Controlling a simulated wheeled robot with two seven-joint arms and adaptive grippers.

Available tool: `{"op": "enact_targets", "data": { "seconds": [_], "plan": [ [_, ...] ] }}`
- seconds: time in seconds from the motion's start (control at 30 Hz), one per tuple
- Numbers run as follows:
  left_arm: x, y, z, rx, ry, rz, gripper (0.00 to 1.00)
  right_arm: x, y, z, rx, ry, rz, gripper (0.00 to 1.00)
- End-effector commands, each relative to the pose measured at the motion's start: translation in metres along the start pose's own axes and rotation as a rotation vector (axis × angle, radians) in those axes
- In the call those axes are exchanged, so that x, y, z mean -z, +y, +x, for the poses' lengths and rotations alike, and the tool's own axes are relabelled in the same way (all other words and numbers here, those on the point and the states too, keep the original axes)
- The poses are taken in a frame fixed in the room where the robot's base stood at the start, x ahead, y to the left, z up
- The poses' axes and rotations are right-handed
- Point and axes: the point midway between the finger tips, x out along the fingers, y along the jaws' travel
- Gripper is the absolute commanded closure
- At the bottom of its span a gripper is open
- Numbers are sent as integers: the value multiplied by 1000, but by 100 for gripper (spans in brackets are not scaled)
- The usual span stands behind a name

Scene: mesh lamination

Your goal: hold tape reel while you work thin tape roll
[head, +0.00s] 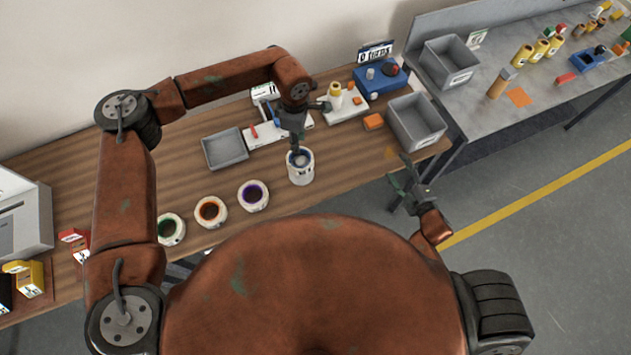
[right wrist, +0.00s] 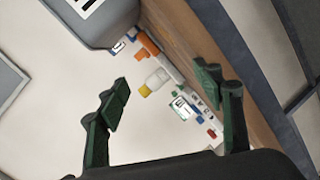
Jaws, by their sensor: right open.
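Three short white rolls stand in a line on the wooden table in the head view: one with a green centre (head: 171,231), one with an orange centre (head: 211,213) and one with a purple centre (head: 253,197). A taller white roll with a bluish centre (head: 301,173) stands to their right. I cannot tell which one is the tape reel or the thin tape roll. My left gripper (head: 297,148) points down at the top of the taller roll; its fingertips are hard to make out. My right gripper (head: 400,181) is open and empty, beyond the table's front edge; its spread fingers show in the right wrist view (right wrist: 165,92).
A blue device (head: 380,78) is at the back. A grey bench (head: 480,88) stands at right.

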Motion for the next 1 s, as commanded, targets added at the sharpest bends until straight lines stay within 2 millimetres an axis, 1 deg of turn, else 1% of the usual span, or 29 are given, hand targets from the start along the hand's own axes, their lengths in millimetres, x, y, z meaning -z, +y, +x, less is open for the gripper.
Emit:
{"op": "enact_targets", "data": {
  "seconds": [0.03,0.07,0.1,0.17,0.2,0.27,0.3,0.37,0.4,0.5,0.6,0.7,0.8,0.87,1.0],
  "plan": [
    [0,0,0,0,0,1,71,15,15,-1,-21,32,-30,39],
    [0,0,0,0,0,1,71,28,2,6,-14,57,38,39],
    [0,0,0,0,0,1,71,44,-6,12,-12,89,103,39],
    [0,0,0,0,0,1,71,68,-16,19,-9,135,198,39],
    [0,0,0,0,0,1,71,84,-22,24,-6,167,261,39],
    [0,0,0,0,0,1,71,111,-32,30,1,216,364,39],
    [0,0,0,0,0,1,71,130,-39,35,8,249,435,39],
    [0,0,0,0,0,1,71,159,-49,40,20,298,544,39],
    [0,0,0,0,0,1,71,179,-55,42,31,328,616,39],
    [0,0,0,0,0,1,71,222,-69,46,59,392,781,39],
    [0,0,0,0,0,1,71,245,-93,51,103,403,925,39],
    [0,0,0,0,0,1,71,261,-108,52,133,409,1017,39],
    [0,0,0,0,0,1,71,270,-116,54,149,412,1065,39],
    [0,0,0,0,0,1,71,274,-117,57,152,413,1077,39],
    [0,0,0,0,0,1,71,280,-116,72,152,413,1080,39]
  ]
}}
